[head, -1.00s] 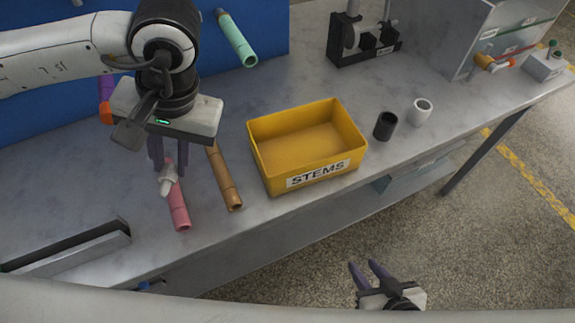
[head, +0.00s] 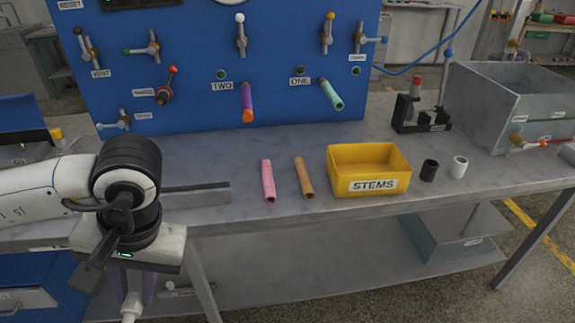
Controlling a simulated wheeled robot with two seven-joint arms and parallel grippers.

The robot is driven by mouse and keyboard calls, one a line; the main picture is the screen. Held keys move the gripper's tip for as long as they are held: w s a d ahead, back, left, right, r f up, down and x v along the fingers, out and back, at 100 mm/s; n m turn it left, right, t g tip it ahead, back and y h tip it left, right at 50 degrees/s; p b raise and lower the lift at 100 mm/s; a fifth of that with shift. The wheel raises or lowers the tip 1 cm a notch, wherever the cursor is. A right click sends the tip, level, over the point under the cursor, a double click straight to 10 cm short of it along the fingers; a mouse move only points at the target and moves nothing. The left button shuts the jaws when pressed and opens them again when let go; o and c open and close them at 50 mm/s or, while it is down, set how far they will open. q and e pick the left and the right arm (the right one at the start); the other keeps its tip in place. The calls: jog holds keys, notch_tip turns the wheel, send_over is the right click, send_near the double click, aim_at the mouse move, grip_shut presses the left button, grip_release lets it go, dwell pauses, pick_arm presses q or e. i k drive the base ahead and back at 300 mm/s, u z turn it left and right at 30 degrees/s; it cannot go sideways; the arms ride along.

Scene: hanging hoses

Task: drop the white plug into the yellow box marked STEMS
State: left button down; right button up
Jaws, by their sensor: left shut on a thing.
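My left gripper (head: 134,288) is at the lower left, pointing down in front of the bench's front edge. Its purple fingers are shut on the white plug (head: 131,308), which hangs below the gripper body. The yellow box marked STEMS (head: 345,181) stands upright on the bench, well to the right of the gripper. Its open top faces up, and I see nothing in the visible part of its inside. My right gripper is out of view.
A pink hose (head: 268,181) and an orange-brown hose (head: 304,178) lie left of the box. A black cup (head: 429,170) and a white cup (head: 458,167) stand right of it. A blue panel (head: 200,95) with valves and hanging hoses rises behind the bench (head: 235,212).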

aim_at(344, 189)
jog(key=z, duration=0.8)
jog(key=i, duration=1.35)
jog(key=z, duration=0.25)
